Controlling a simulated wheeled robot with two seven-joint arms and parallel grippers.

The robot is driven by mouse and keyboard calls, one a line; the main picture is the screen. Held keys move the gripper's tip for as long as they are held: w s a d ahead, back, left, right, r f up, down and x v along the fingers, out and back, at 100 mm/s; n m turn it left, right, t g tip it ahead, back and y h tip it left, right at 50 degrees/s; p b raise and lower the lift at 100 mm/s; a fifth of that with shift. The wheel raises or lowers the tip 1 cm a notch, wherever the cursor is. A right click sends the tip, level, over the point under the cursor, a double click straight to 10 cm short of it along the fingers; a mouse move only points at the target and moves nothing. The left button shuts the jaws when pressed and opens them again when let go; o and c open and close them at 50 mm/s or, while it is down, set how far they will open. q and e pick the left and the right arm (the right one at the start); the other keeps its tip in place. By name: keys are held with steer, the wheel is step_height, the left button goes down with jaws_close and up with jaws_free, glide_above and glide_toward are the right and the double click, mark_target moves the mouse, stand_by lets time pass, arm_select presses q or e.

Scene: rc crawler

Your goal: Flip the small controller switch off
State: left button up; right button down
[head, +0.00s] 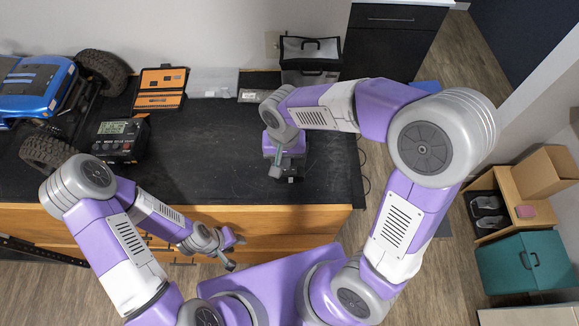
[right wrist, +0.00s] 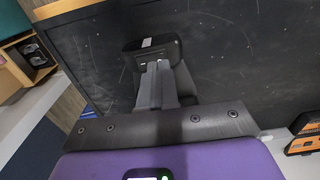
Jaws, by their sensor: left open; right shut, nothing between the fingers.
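A small black box (right wrist: 172,45), likely the controller, lies on the dark bench top in the right wrist view. A short light-grey mark shows on its face. My right gripper (right wrist: 156,66) is shut and empty, its fingertips at the edge of the box; I cannot tell whether they touch it. In the head view my right gripper (head: 287,177) points down over the bench, near its front right part, and mostly hides the box. The switch's position is too small to read. My left gripper (head: 236,253) is open and empty in front of the bench edge.
A blue crawler (head: 35,85) with large black tyres stands at the bench's left. Beside it are a black charger with a screen (head: 120,138) and an open orange case (head: 161,88). A black bag (head: 311,54) stands at the back. The bench middle (head: 205,150) is clear.

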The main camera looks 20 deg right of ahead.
steer(key=shift+f+b, duration=0.8)
steer(key=shift+f, duration=0.15)
stand_by(0.7)
steer(key=shift+r, duration=0.15)
step_height(320, 180, up, 7)
steer(key=p, duration=0.5)
steer(key=shift+p, duration=0.3)
stand_by(0.4)
